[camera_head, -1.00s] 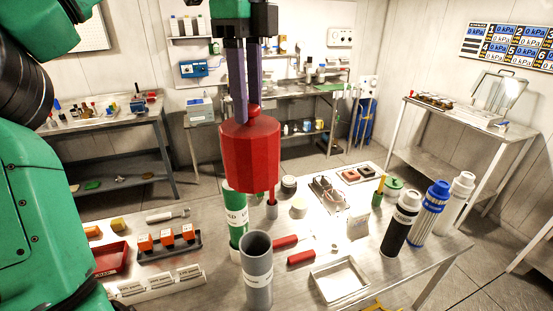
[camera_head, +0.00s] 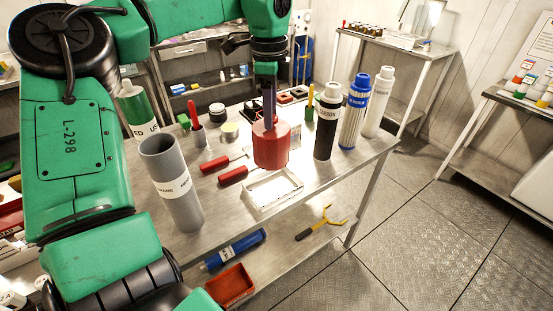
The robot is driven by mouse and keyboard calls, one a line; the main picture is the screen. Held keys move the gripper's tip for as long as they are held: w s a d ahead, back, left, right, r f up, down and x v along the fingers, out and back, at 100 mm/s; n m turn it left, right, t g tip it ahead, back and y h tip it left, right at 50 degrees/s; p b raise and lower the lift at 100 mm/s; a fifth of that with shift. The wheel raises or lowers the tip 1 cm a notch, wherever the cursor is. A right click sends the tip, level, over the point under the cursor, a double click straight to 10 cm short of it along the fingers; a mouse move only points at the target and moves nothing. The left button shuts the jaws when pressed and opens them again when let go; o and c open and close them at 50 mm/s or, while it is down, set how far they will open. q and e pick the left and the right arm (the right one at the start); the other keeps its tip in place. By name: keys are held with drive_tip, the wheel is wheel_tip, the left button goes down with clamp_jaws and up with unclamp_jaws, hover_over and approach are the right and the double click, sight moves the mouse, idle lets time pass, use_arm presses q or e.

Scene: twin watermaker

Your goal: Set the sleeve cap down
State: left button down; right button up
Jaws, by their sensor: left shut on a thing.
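The sleeve cap is the red, many-sided cylinder (camera_head: 271,149). My left gripper (camera_head: 269,118) is shut on the cap's small top knob, its fingers pointing straight down. The cap is upright, low over the steel table (camera_head: 225,212), just behind the white-framed tray (camera_head: 272,190). I cannot tell whether its base touches the table, as the tray's far side is close to it. The grey sleeve (camera_head: 173,187) stands upright and open-topped to the left of the cap, apart from it. My right gripper is not in view.
Red-handled tools (camera_head: 233,175) lie left of the cap. A black-and-white cartridge (camera_head: 326,125), a blue one (camera_head: 354,112) and a white one (camera_head: 379,103) stand to its right. A green-and-white cylinder (camera_head: 136,108) stands behind the sleeve. The table's right edge is near the cartridges.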

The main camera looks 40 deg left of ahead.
use_arm(q)
wheel_tip(320, 180, down, 12)
drive_tip(key=p, duration=0.1)
drive_tip(key=shift+c, duration=2.4)
unclamp_jaws()
drive_tip(key=shift+w+d+r, duration=0.1)
wheel_tip(320, 180, up, 12)
drive_tip(key=shift+r+b, duration=0.2)
drive_tip(key=shift+b, duration=0.3)
